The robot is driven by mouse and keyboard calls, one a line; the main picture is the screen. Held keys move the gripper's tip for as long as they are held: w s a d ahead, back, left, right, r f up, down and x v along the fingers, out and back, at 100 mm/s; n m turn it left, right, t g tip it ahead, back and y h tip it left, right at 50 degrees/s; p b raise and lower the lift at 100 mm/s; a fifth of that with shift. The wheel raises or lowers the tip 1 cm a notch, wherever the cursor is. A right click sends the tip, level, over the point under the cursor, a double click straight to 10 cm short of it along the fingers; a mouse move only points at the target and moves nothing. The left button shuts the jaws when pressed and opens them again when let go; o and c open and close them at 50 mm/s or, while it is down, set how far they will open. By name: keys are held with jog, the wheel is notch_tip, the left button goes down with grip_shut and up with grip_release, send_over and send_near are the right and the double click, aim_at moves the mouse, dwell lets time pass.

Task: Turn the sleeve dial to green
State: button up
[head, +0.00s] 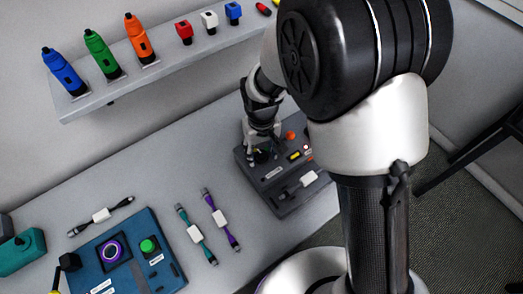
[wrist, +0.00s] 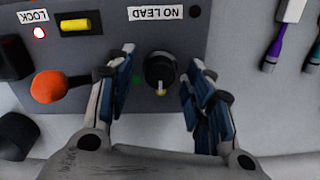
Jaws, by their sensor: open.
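In the wrist view the pointer aims toward the bottom of the picture. A dim green spot (wrist: 137,80) shows left of the knob, partly beside my left finger. My gripper (wrist: 162,62) is open, with one blue-padded finger on each side of the knob and visible gaps to it. In the head view my gripper (head: 262,152) is low over the device; the dial is hard to make out there.
On the device are an orange ball knob (wrist: 48,86), a yellow block (wrist: 76,25), a lit red lamp (wrist: 39,32) and labels "LOCK" and "NO LEAD". Cables (head: 220,218) lie left of it, near a blue panel (head: 130,250). A shelf (head: 175,70) holds coloured tools behind.

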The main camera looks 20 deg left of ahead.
jog(key=shift+c, duration=0.3)
jog(key=c, duration=1)
jog(key=shift+m, duration=0.3)
jog(key=m+p, duration=0.1)
jog(key=m, duration=0.4)
jog(key=shift+m, duration=0.3)
jog(key=m, duration=0.5)
jog(key=shift+m+p, duration=0.3)
jog(key=o, duration=1.1)
jog(key=shift+c, duration=0.2)
